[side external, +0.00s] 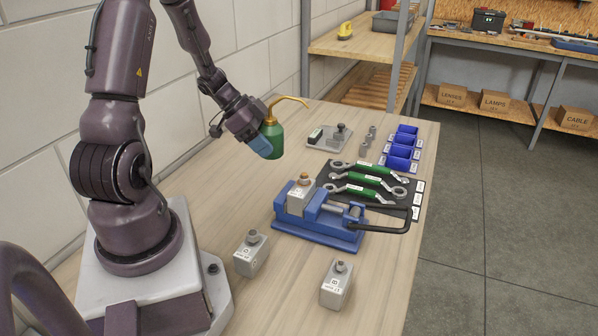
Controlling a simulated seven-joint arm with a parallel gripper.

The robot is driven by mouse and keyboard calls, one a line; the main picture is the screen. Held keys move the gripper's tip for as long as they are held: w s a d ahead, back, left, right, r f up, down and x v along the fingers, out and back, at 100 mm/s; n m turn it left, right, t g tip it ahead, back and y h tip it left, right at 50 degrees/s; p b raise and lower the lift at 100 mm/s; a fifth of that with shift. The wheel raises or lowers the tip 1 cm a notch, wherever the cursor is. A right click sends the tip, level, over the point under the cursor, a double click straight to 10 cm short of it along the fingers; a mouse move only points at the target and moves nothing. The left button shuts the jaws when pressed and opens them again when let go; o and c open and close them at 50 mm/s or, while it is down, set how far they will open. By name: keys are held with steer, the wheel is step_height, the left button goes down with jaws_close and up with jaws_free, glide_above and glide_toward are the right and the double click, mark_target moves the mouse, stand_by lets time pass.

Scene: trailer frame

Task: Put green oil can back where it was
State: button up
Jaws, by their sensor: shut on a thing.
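The green oil can (273,137) has a brass-coloured top and a long thin spout pointing right. My gripper (262,144) is shut on the can, with a blue fingertip against its body. The can is upright and appears to be held above the wooden table (215,200), near the wall side. The far finger is hidden behind the can. No mark for the can's former place can be made out.
A blue vise (325,225) clamps a grey block. Two grey blocks (251,254) (337,285) stand in front. Wrenches with green handles (365,182) lie on a black mat. Blue bins (402,148) and a grey plate (331,138) stand behind. Bare table lies left of the vise.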

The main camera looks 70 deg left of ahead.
steer(key=shift+w+a+f+n+t+y, duration=0.15)
steer(key=shift+a+f+n+t+y, duration=0.35)
steer(key=shift+n, duration=0.3)
steer(key=w+a+f, duration=0.4)
steer(key=w, duration=0.1)
steer(key=w+a+f, duration=0.5)
steer(key=shift+f, duration=0.15)
steer(key=shift+w+a+f, duration=0.15)
steer(key=shift+a+f, duration=0.05)
steer(key=shift+f, duration=1.6)
steer(key=shift+f, duration=0.1)
steer(key=o, duration=0.9)
steer(key=shift+f, duration=0.1)
steer(key=shift+o, duration=0.2)
